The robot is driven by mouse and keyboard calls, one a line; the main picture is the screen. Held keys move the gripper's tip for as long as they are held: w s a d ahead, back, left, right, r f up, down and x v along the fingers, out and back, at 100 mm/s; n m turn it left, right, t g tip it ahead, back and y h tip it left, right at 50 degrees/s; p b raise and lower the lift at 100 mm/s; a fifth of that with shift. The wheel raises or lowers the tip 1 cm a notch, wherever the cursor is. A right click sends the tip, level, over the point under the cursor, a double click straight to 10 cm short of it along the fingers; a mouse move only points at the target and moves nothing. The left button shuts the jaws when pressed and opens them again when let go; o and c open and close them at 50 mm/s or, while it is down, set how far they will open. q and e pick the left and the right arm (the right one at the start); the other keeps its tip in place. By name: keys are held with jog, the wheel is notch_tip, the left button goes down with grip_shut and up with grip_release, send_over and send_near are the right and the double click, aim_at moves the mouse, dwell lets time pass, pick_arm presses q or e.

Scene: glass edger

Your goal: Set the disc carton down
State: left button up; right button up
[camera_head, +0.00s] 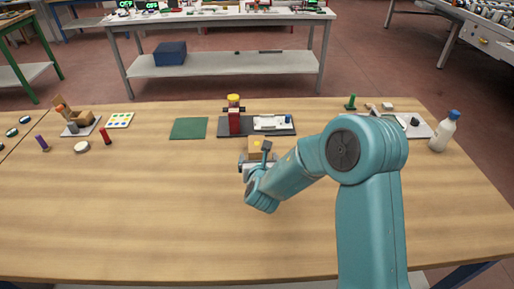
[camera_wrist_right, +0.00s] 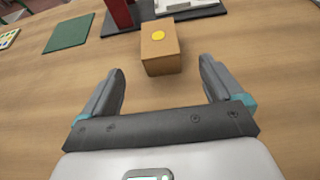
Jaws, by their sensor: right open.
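The disc carton, a small brown box with a yellow dot on top (camera_wrist_right: 160,52), stands upright on the wooden table in the right wrist view. In the head view the carton (camera_head: 256,144) is just in front of the dark base plate, partly hidden by my gripper. My right gripper (camera_head: 257,160) is open and empty. In the wrist view its two fingers (camera_wrist_right: 160,75) are spread wide on the near side of the carton, with the box at or just beyond the fingertips. I see no finger touching it. My left gripper is not in view.
Behind the carton is a dark base plate (camera_head: 245,128) with a red block (camera_head: 234,122) and a white device. A green mat (camera_head: 188,128) lies to its left. A white bottle (camera_head: 445,131) stands at far right. The front and left-centre of the table are clear.

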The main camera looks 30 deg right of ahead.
aim_at(258, 151)
jog(key=x, duration=0.5)
jog(key=shift+w+d+f+p, duration=0.1)
jog(key=shift+w+f+p, duration=0.1)
jog(key=shift+p, duration=0.2)
jog(key=shift+w+d+f, duration=0.2)
jog(key=shift+w+d, duration=0.1)
jog(key=shift+w, duration=0.05)
jog(key=p+x, duration=0.1)
jog(key=x, duration=0.1)
jog(key=p+x, duration=0.1)
jog(key=x, duration=0.2)
jog(key=shift+f, duration=0.4)
jog(key=shift+a, duration=0.1)
jog(key=c, duration=1)
